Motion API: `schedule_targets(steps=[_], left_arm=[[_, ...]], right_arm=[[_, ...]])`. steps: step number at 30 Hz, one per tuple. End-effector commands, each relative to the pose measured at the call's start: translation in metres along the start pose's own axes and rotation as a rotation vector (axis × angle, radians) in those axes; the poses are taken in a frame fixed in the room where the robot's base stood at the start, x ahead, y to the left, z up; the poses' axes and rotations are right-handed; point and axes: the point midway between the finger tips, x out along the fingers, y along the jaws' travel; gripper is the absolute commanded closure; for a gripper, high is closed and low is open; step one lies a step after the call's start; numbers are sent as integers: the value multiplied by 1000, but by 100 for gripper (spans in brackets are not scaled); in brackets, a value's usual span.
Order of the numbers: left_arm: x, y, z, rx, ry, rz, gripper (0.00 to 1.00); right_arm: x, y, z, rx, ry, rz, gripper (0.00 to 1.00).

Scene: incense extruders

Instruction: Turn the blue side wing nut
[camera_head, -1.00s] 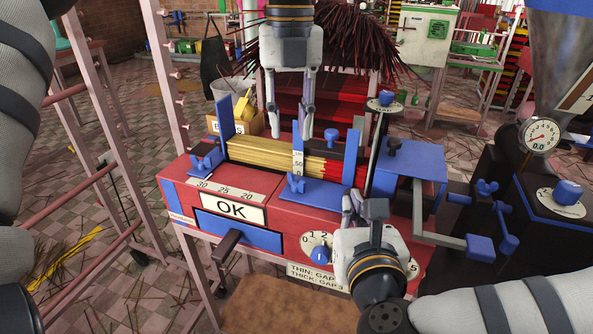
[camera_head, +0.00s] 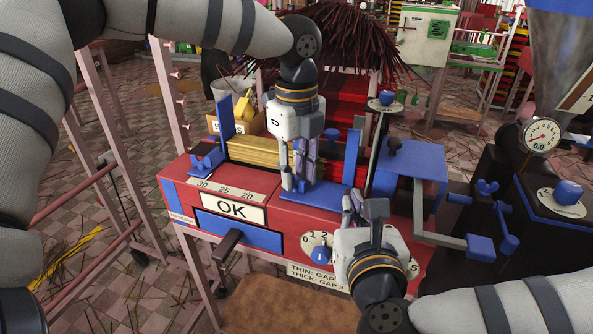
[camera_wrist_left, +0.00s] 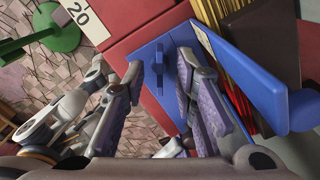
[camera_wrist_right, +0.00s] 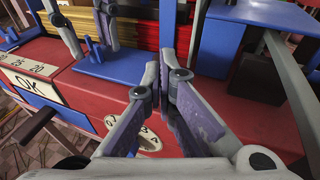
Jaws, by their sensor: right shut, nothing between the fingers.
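A blue wing nut (camera_wrist_left: 158,68) sits on the blue plate (camera_wrist_left: 140,50) of the red machine. It shows between the fingertips of my left gripper (camera_wrist_left: 160,80) in the left wrist view. That gripper (camera_head: 296,186) points down over the plate, open, and largely hides the nut in the head view. I cannot tell whether a finger touches it. The nut also shows in the right wrist view (camera_wrist_right: 95,49). Another blue wing nut (camera_head: 207,158) is at the machine's left end. More blue wing nuts (camera_head: 487,188) are on the right. My right gripper (camera_head: 361,205) is shut and empty at the machine's front right.
Yellow sticks (camera_head: 254,152) lie between upright blue plates on the red machine. A sign reading OK (camera_head: 231,208) and a blue dial (camera_head: 320,254) are on its front. A gauge (camera_head: 541,135) stands at right. Blue brackets and a thin post rise near my right gripper.

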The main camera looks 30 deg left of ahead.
Motion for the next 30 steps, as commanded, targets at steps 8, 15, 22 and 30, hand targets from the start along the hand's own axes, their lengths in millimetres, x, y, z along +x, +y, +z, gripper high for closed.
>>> schedule_targets(steps=[8,15,22,30], left_arm=[[1,0,0,0,0,1,88],[0,0,0,0,0,1,100],[0,0,0,29,0,1,100],[1,1,0,186,2,3,100]], right_arm=[[0,0,0,0,1,0,100],[0,0,0,0,1,0,100],[0,0,0,0,1,0,100],[0,0,0,0,1,0,100]])
